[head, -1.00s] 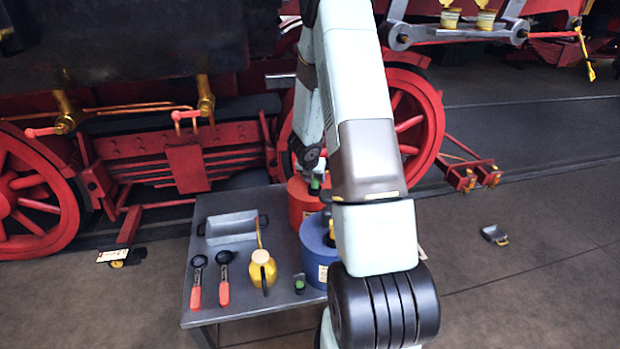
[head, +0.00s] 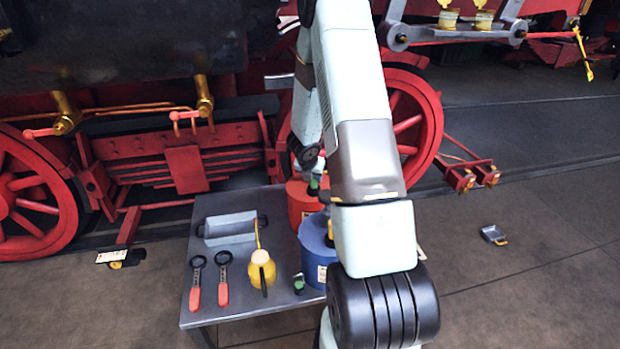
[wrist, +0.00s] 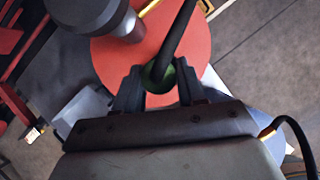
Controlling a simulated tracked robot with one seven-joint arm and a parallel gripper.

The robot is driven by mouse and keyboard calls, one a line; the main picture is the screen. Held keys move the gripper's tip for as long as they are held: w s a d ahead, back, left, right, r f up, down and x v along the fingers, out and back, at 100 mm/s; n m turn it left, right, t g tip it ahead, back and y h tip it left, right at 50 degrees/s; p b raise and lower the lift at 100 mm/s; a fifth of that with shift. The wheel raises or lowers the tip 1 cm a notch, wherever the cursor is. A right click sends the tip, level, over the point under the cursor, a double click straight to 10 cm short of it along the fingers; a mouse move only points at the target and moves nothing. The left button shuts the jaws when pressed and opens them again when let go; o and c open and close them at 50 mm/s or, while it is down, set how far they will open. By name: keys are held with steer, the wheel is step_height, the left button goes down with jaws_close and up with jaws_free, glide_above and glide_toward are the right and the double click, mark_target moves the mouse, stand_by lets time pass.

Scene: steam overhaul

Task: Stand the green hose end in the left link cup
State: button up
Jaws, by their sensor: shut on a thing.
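My gripper (wrist: 159,88) is shut on the green hose end (wrist: 151,77), which shows between the two dark fingers in the wrist view. A black hose (wrist: 180,32) runs up and away from it. In the head view a small green part (head: 313,187) shows by the red drum (head: 301,207), and my arm hides much of that area. The left link cup (head: 449,18) is a yellow cup on the grey link at the upper right of the head view, well away from my gripper. A similar right cup (head: 484,21) stands beside it.
The grey table (head: 215,308) carries a tray (head: 230,238), two red-handled tools (head: 223,292), a yellow oil can (head: 262,270), a small green-topped item (head: 298,284) and a blue drum (head: 314,262). The red locomotive wheel (head: 412,125) stands behind my arm. Floor on the right is mostly clear.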

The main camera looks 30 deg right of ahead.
steer(key=shift+s+r, duration=0.15)
steer(key=shift+r, duration=2.5)
